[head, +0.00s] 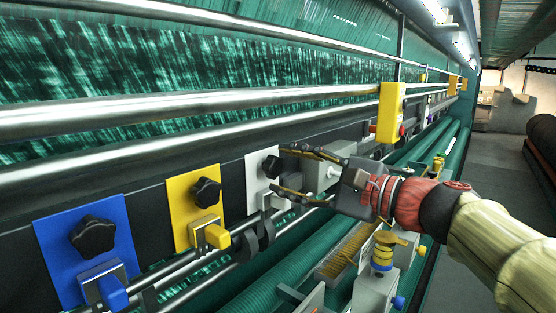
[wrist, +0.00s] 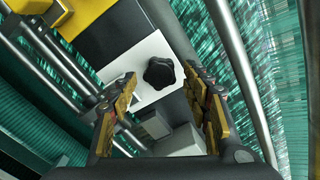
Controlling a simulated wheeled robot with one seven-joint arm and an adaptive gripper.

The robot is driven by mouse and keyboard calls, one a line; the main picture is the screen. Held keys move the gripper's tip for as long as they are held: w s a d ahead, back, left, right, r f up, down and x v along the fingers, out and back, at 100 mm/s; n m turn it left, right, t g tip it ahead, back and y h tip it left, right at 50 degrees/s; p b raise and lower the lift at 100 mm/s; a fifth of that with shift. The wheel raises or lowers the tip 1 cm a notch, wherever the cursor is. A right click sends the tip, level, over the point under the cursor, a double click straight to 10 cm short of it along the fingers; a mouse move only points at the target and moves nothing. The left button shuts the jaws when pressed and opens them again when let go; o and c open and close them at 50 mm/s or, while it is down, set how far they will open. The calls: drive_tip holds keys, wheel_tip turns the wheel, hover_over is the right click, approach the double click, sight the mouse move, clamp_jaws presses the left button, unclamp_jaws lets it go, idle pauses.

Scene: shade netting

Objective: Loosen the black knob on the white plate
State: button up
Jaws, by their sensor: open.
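The white plate (head: 255,176) is mounted on the dark rail of the machine, to the right of a yellow plate. A black lobed knob (head: 271,166) sits on it. In the wrist view the black knob (wrist: 159,73) is on the white plate (wrist: 151,48), ahead of the fingertips and about midway between them. My gripper (head: 283,170) comes in from the right in the head view. Its fingers (wrist: 166,90) are spread and empty, with a tip close to the knob. I cannot tell whether a finger touches the knob.
To the left are a yellow plate (head: 179,190) and a blue plate (head: 62,232), each with its own black knob. Long steel rollers (head: 150,108) run above. Rods and a brush (head: 345,252) lie below.

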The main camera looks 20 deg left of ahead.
drive_tip(key=shift+x, duration=1.3)
clamp_jaws()
drive_tip(key=shift+f+b, duration=0.1)
drive_tip(key=shift+b, duration=0.35)
drive_tip(key=shift+n+b, duration=0.9)
drive_tip(key=shift+b, duration=0.2)
unclamp_jaws()
